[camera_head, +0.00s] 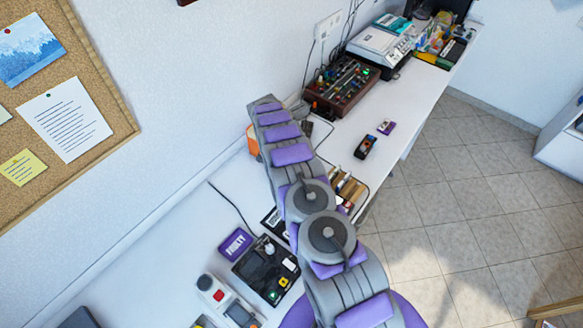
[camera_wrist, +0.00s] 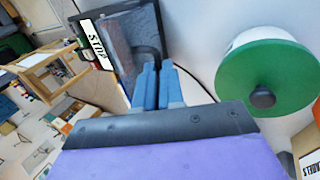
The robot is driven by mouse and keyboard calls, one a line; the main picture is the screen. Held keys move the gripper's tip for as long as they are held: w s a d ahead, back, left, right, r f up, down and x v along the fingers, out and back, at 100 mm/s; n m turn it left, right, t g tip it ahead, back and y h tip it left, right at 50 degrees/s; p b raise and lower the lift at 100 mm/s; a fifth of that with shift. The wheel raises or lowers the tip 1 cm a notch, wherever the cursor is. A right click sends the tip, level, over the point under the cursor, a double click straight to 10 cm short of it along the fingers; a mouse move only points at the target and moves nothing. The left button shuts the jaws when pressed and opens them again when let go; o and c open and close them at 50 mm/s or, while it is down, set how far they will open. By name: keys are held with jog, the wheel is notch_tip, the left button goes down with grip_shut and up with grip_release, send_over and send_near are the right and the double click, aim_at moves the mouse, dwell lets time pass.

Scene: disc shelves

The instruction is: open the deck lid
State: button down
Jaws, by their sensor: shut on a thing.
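My gripper (camera_wrist: 157,72) shows in the wrist view with its two blue fingers close together. The lid has a grey, see-through-looking panel and stands tilted in the picture. In the head view my arm reaches away along the bench and covers the gripper, and I cannot make out the lid there.
A green disc (camera_wrist: 265,88) with a dark knob sits right of the gripper. In the head view, a joystick box (camera_head: 267,268), a "FAULTY" tag (camera_head: 235,244) and a mixer panel (camera_head: 345,84) stand on the white bench (camera_head: 408,108). The tiled floor (camera_head: 440,210) is open at right.

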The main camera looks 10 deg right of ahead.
jog(key=shift+w+f, duration=0.1)
jog(key=shift+w+a+f, duration=0.1)
jog(key=shift+w+a, duration=0.05)
jog(key=shift+a, duration=0.15)
dwell(0.3)
jog(key=c, duration=1.6)
grip_release()
jog(key=shift+d, duration=0.1)
jog(key=o, duration=0.4)
jog(key=shift+c, duration=0.2)
jog(key=v, duration=0.7)
jog(key=shift+r, duration=0.25)
jog(key=shift+w, duration=0.1)
